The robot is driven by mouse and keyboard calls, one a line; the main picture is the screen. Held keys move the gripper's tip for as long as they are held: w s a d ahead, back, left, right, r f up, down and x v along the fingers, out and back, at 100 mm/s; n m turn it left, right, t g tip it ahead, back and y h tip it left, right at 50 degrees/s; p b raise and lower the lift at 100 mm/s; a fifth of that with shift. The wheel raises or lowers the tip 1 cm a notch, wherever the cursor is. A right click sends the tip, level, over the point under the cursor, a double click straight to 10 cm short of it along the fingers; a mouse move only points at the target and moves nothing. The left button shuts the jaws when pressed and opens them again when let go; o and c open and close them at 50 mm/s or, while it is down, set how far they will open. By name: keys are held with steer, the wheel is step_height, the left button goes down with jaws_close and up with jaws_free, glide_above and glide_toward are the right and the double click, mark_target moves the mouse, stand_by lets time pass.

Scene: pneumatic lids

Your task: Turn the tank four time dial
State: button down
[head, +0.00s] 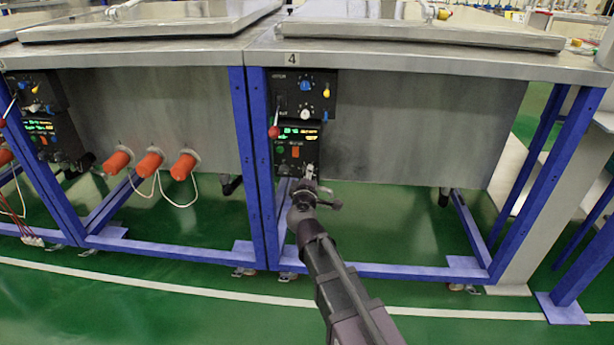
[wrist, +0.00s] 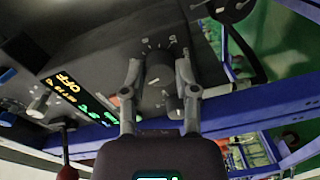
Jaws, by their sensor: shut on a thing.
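The tank four time dial (wrist: 159,72) shows in the wrist view as a dark round knob with pale scale marks around it, on a dark panel. My gripper (wrist: 158,76) has one finger on each side of it and is shut on it. In the head view my gripper (head: 308,184) is at the bottom of the lower control box (head: 298,148) under the "4" label (head: 292,58). The gripper hides the dial there. The dial's exact setting cannot be read.
A red-ball lever (head: 274,131) stands left of the lower box. The upper box (head: 303,94) has blue and yellow knobs. Blue frame legs (head: 250,165) flank the panel at left. Green floor in front is open.

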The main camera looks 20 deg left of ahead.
steer(key=shift+w+a+m, duration=0.1)
steer(key=shift+m, duration=1.4)
steer(key=shift+c, duration=1.8)
jaws_free()
